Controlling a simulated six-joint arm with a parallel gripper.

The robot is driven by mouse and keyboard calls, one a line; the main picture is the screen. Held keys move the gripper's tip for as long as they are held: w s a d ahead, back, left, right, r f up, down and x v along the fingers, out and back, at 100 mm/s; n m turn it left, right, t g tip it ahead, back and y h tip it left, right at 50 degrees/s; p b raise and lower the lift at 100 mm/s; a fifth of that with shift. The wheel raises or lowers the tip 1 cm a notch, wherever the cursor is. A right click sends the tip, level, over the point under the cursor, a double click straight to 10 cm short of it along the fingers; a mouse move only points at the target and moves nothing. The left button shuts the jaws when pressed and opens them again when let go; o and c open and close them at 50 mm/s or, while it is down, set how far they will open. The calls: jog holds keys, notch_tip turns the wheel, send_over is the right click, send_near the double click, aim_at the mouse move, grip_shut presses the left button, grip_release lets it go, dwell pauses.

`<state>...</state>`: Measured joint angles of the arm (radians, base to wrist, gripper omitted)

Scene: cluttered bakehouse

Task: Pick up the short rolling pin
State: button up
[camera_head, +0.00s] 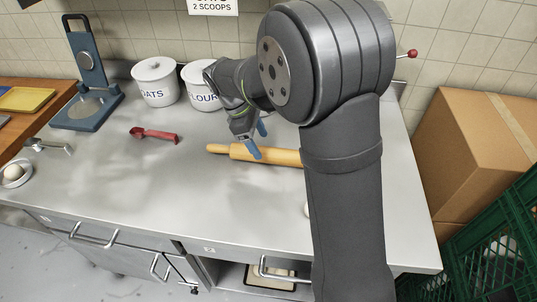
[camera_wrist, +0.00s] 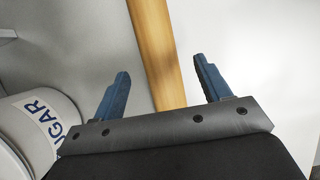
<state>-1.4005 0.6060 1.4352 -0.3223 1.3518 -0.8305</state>
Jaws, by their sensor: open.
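A wooden rolling pin (camera_head: 278,155) lies on the steel counter, one slim handle pointing left. My arm hides its right end in the head view, so I cannot judge its full length. My gripper (camera_head: 258,140) is open with blue fingers, above the pin's left part; one finger overlaps the pin in the picture. In the wrist view the pin (camera_wrist: 153,45) runs from the top edge down between the spread fingers of my gripper (camera_wrist: 162,66). The fingers stand apart on either side of it in the picture. I cannot tell how much height separates them from the pin.
A red scoop (camera_head: 155,135) lies left of the pin. Behind stand an oats canister (camera_head: 156,83) and a flour canister (camera_head: 197,75); a sugar canister (camera_wrist: 42,125) shows in the wrist view. A blue appliance (camera_head: 90,85) stands back left. The front counter is largely clear.

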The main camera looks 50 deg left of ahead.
aim_at(265, 149)
jog(key=shift+x, duration=2.65)
jog(key=shift+w+r, duration=0.1)
jog(key=shift+w, duration=0.05)
jog(key=c, duration=1.5)
jog(key=shift+r, duration=0.1)
notch_tip(265, 149, up, 4)
jog(key=shift+r, duration=0.1)
jog(key=w+d+r, duration=0.2)
jog(key=d, duration=0.1)
jog(key=w+d+r, duration=0.2)
jog(key=d, duration=0.1)
jog(key=w+d+r, duration=0.2)
jog(key=w+d, duration=0.1)
jog(key=shift+w+d+r, duration=0.1)
jog(key=shift+d+r, duration=0.05)
jog(key=shift+r, duration=0.15)
